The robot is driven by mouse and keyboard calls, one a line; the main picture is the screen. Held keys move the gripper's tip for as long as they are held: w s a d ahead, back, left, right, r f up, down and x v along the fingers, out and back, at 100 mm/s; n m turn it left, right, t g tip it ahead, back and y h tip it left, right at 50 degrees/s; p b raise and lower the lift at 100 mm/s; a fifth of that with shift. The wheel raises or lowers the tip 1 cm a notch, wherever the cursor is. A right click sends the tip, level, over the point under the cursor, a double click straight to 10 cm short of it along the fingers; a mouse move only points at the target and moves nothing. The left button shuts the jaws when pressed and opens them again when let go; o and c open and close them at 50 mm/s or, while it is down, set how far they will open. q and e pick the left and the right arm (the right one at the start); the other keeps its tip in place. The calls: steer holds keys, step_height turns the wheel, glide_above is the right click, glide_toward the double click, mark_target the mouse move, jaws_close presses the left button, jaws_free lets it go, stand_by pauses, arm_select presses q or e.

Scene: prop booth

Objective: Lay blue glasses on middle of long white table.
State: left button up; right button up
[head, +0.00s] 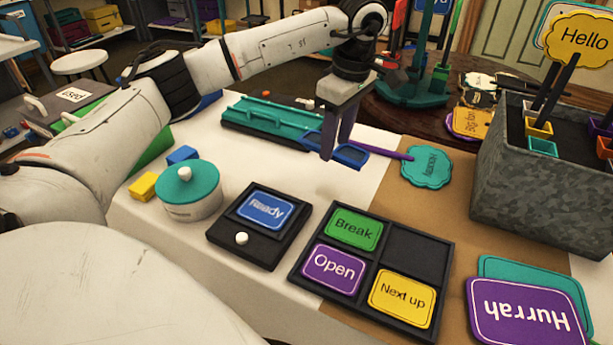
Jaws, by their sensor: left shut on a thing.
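The blue glasses (351,157) hang in my left gripper (337,148), whose two dark fingers point down and are shut on the frame. One blue rim shows clearly to the right of the fingers; the rest is partly hidden behind them. The gripper and glasses are over the long white table (330,188), near its middle in the picture. They look a little above the surface, but I cannot tell the exact gap. My right gripper is not in view.
A teal tray (262,120) lies behind, and a teal sign on a purple stick (427,166) lies close right of the glasses. In front are a black tray (410,245) of labelled cards, a smaller holder (284,240) and a lidded pot (190,207). A grey planter (530,190) stands right.

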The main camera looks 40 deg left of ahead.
mark_target(329, 180)
arm_select(q)
steer(key=shift+w+a+r+n, duration=0.3)
steer(key=shift+a+r+n, duration=0.05)
steer(key=shift+n, duration=0.25)
steer(key=shift+a+n+b, duration=0.15)
steer(key=shift+n+b, duration=0.15)
step_height(329, 180, down, 10)
steer(key=shift+w+r+b, duration=0.1)
steer(key=shift+r+b, duration=0.15)
steer(key=shift+b, duration=0.25)
steer(key=shift+r, duration=0.1)
steer(key=o, duration=1)
steer(key=r, duration=0.4)
steer(key=d+r+p, duration=0.1)
steer(key=r, duration=0.7)
steer(key=shift+w+d, duration=0.15)
steer(key=shift+d, duration=0.05)
